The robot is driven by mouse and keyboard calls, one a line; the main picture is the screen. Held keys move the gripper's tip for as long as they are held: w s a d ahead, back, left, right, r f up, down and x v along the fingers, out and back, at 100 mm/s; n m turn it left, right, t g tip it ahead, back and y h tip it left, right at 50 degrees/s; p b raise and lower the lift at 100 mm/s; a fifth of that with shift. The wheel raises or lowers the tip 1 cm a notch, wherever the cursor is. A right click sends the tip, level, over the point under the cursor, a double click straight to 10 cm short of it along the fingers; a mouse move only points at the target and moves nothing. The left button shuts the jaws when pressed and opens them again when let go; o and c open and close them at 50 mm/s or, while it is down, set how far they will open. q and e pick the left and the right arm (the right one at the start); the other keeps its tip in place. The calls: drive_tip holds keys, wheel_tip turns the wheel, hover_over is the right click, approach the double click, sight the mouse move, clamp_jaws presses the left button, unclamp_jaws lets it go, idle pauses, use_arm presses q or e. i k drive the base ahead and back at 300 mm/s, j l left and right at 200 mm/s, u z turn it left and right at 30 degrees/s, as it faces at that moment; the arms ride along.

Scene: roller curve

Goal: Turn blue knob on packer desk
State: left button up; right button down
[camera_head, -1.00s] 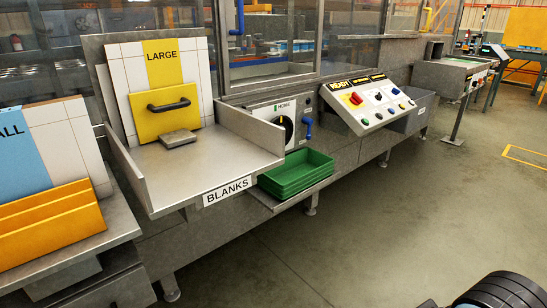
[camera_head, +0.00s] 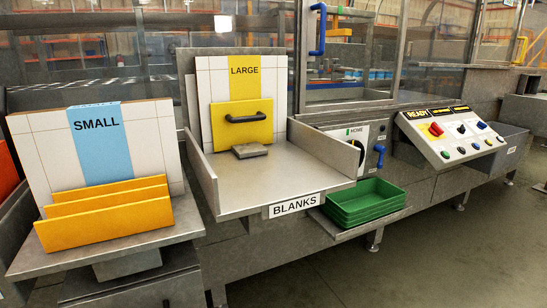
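The sloped control desk (camera_head: 440,146) stands at the right, with a yellow-on-black strip that reads READY. A small blue knob (camera_head: 481,125) sits at the right of its upper row, beside a black knob (camera_head: 461,129) and a red knob (camera_head: 436,129). Smaller coloured buttons line its lower part. The angle of the blue knob is too small to tell. A separate blue handle (camera_head: 379,156) is on the grey HOME panel (camera_head: 346,136), beside a black dial. Neither of my grippers shows in the head view.
A metal blanks tray (camera_head: 290,170) with the LARGE board (camera_head: 243,82) stands at the centre. The SMALL board (camera_head: 96,140) is at the left. Stacked green trays (camera_head: 364,203) sit on a low shelf. Floor at the bottom right is clear.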

sight(481, 125)
drive_tip(key=z, duration=1.25)
drive_tip(key=i, duration=0.1)
